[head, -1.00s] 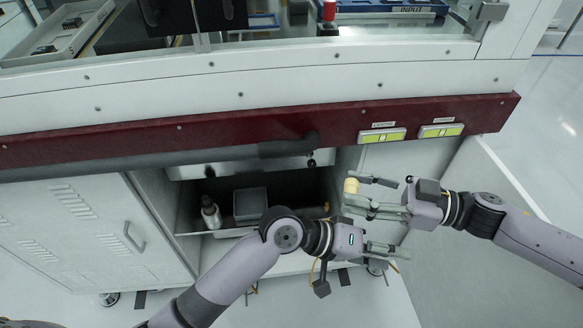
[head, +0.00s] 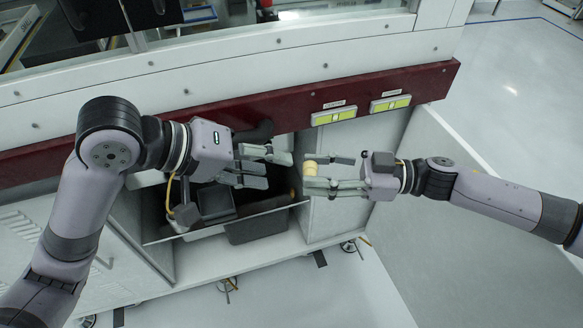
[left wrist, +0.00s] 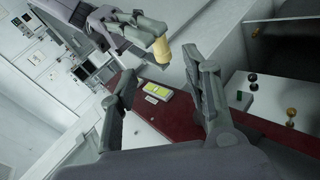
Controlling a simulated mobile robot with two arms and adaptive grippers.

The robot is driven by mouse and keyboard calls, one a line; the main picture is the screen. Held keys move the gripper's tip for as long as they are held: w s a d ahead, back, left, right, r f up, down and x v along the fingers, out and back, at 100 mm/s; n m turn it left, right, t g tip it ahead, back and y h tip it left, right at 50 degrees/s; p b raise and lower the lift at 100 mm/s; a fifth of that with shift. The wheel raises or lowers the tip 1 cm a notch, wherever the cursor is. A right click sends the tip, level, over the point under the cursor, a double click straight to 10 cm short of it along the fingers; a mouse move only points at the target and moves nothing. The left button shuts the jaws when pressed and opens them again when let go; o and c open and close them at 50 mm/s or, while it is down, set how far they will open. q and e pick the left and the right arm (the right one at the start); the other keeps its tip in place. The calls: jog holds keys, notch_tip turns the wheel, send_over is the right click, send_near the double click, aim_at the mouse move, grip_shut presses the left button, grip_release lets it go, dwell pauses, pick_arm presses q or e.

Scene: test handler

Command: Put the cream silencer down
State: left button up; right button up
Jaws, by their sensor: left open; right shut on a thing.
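The cream silencer (head: 310,169), a small cream-yellow cylinder, is held at the tips of my right gripper (head: 313,173), in front of the cabinet's right side. In the left wrist view the silencer (left wrist: 162,50) hangs from the right gripper's fingers near the top. My left gripper (head: 276,165) is open and empty, a little left of the silencer, with its fingers pointing right. In the left wrist view the left gripper's fingers (left wrist: 165,85) stand wide apart with nothing between them.
The open compartment (head: 268,205) below the dark red rail (head: 265,135) holds a grey bin (head: 214,203). Two yellow-green labelled panels (head: 334,116) sit on the rail. The floor at right is clear.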

aim_at(310, 168)
pick_arm(q)
jog(key=x, duration=0.8)
jog(key=shift+d+f, duration=0.25)
jog(key=shift+d, duration=0.05)
jog(key=shift+c, duration=0.3)
grip_shut()
pick_arm(e)
jog(key=o, duration=1)
jog(key=shift+d, duration=0.15)
